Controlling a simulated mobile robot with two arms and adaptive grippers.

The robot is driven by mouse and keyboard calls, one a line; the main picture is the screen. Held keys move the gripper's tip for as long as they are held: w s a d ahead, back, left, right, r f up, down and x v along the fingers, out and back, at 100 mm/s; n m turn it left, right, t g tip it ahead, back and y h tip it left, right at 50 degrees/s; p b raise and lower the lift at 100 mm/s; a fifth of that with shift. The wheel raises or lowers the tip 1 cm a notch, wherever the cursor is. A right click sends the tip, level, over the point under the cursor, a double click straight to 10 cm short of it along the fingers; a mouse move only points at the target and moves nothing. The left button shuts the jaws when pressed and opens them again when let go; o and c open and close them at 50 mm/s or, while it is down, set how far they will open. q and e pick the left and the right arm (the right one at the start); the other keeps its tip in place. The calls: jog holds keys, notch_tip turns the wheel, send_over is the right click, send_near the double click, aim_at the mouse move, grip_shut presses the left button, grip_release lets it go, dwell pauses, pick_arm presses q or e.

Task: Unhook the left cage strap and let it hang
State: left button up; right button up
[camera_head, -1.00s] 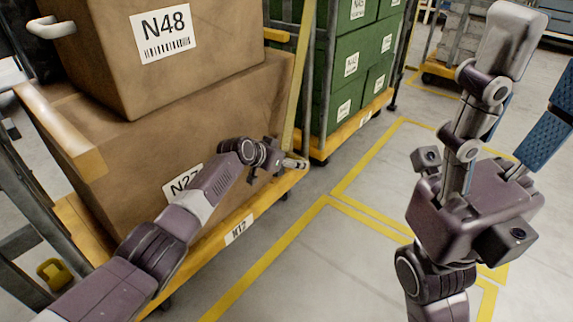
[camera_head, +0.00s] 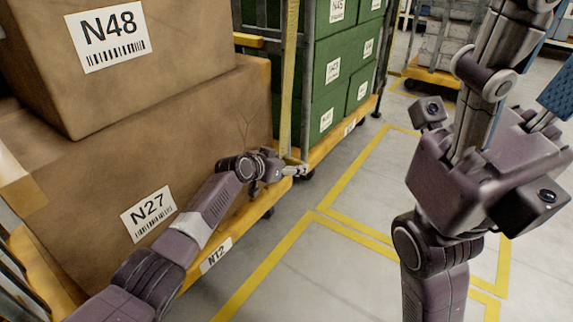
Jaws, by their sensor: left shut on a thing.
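A yellowish cage strap (camera_head: 288,75) runs down the right front edge of the near roll cage, beside its grey post. My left gripper (camera_head: 290,169) is at the strap's lower end, by the front corner of the yellow cage base (camera_head: 245,215). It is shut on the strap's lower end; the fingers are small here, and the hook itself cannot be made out. The strap looks straight above the gripper. My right gripper (camera_head: 540,60) is raised at the right, close to the camera, with its blue-padded fingers apart and empty. Its fingertips are partly cut off by the frame.
The cage holds a large carton marked N27 (camera_head: 85,180) with carton N48 (camera_head: 155,50) on top. A second cage with green boxes (camera_head: 335,65) stands close behind. Grey floor with yellow lines (camera_head: 330,260) is clear on the right.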

pick_arm(q)
jog(key=shift+s+d+f, duration=0.2)
jog(key=shift+d, duration=0.25)
jog(key=o, duration=1.6)
jog(key=shift+d, duration=0.1)
jog(key=shift+c, duration=0.2)
jog(key=shift+w+a+r, duration=0.15)
jog(key=shift+a, duration=0.15)
jog(key=shift+s+a+r, duration=0.25)
jog(key=shift+s+a, duration=0.1)
jog(key=v, duration=1)
jog(key=shift+s+r, duration=0.15)
jog(key=shift+s, duration=0.25)
jog(key=shift+a, duration=0.15)
